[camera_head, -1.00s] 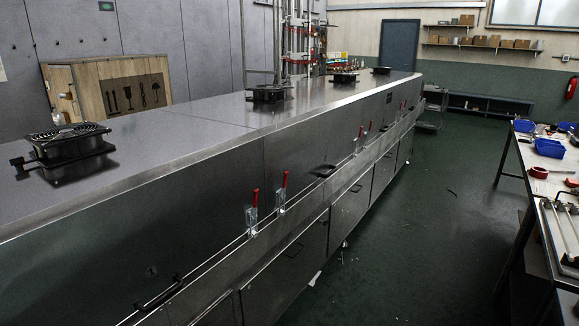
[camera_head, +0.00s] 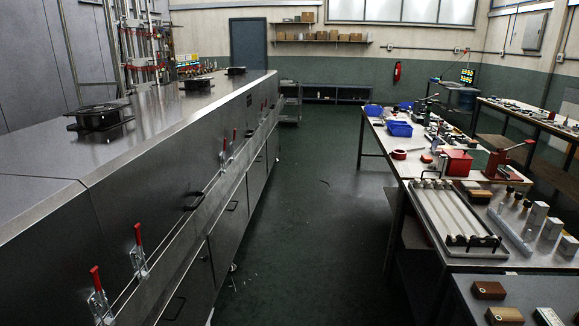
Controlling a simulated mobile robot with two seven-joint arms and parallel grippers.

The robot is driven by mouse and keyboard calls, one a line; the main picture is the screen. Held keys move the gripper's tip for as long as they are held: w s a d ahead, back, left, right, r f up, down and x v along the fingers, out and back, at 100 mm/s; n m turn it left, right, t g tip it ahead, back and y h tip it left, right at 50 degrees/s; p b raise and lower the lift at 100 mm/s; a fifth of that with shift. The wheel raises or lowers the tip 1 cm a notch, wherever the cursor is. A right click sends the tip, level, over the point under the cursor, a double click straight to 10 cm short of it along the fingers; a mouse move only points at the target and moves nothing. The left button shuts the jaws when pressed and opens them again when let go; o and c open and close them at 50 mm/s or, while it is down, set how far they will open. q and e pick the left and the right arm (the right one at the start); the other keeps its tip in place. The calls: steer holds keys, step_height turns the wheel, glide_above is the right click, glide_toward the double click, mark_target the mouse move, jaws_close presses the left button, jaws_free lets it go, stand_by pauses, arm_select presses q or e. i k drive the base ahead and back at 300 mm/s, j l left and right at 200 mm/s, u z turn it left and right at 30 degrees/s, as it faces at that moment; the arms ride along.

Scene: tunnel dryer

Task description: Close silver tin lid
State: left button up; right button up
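I cannot make out a silver tin or its lid for certain. Several small pale, silvery blocks (camera_head: 537,216) stand at the right side of the workbench (camera_head: 408,158), too small to tell whether any is a tin. A small dark item with a pale face (camera_head: 548,317) is cut off by the bottom edge, on the nearest table. Neither of my grippers is in view.
The long metal dryer (camera_head: 150,180) with red-handled clamps (camera_head: 138,235) fills the left. The workbench holds blue bins (camera_head: 399,128), a red press (camera_head: 457,162) and a white rail frame (camera_head: 455,215). Brown boxes (camera_head: 489,290) lie on the nearest table (camera_head: 470,309).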

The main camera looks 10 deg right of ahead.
mark_target(436, 141)
steer(key=i+z, duration=0.3)
steer(key=i, duration=0.3)
steer(key=i+z, duration=0.35)
steer(key=i, duration=0.3)
steer(key=i+z, duration=0.4)
steer(key=i, duration=0.2)
steer(key=i+j+z, duration=0.15)
steer(key=i+z, duration=0.2)
steer(key=i, duration=0.25)
steer(key=i+z, duration=0.2)
steer(key=i, duration=0.55)
